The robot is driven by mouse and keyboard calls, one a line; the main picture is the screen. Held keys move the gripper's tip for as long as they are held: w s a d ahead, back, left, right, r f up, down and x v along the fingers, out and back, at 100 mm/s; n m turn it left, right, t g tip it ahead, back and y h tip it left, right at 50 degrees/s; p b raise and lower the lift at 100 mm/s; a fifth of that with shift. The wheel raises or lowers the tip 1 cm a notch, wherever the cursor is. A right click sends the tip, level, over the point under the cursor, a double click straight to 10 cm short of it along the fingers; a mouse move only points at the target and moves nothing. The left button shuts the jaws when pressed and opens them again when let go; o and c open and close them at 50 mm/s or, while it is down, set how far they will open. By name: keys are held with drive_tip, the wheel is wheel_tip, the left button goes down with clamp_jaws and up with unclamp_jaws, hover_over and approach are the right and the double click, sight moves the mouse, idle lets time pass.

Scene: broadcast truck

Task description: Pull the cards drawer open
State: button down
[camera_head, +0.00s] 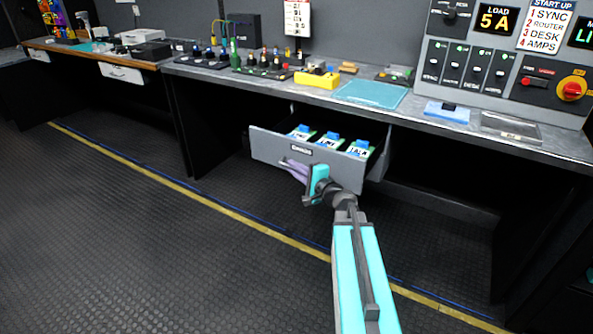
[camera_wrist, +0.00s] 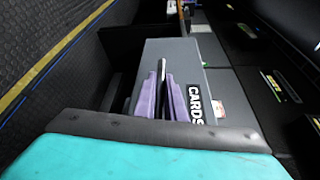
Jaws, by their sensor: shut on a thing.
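The cards drawer (camera_head: 270,145) is pulled out from under the grey desk, and several cards with blue and green parts (camera_head: 328,142) show inside it. In the wrist view its grey front (camera_wrist: 215,82) carries a black CARDS label (camera_wrist: 194,104). My gripper (camera_head: 290,168) is at the drawer front, below the label in the head view. Most of the handle is hidden by the fingers.
The desk top (camera_head: 310,88) above holds a teal mat (camera_head: 371,94), a yellow device (camera_head: 317,79) and a clear tray (camera_head: 511,127). A control panel (camera_head: 505,50) stands at the right. The black floor (camera_head: 130,220) in front is open, crossed by a yellow line.

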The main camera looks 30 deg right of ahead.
drive_tip(key=shift+w+a, duration=0.15)
drive_tip(key=shift+a, duration=0.2)
drive_tip(key=c, duration=1.8)
unclamp_jaws()
drive_tip(key=shift+w, duration=0.15)
drive_tip(key=shift+d, duration=0.1)
drive_tip(key=s, duration=0.2)
drive_tip(key=s+p, duration=0.1)
drive_tip(key=s, duration=0.1)
drive_tip(key=s+d+p, duration=0.1)
drive_tip(key=s, duration=0.1)
drive_tip(key=shift+r, duration=0.35)
drive_tip(key=s+p, duration=0.1)
drive_tip(key=p, duration=0.3)
drive_tip(key=s+p, duration=0.1)
drive_tip(key=p, duration=0.2)
drive_tip(key=shift+s+d+r+p, duration=0.1)
drive_tip(key=shift+d+p, duration=0.15)
drive_tip(key=shift+p, duration=0.1)
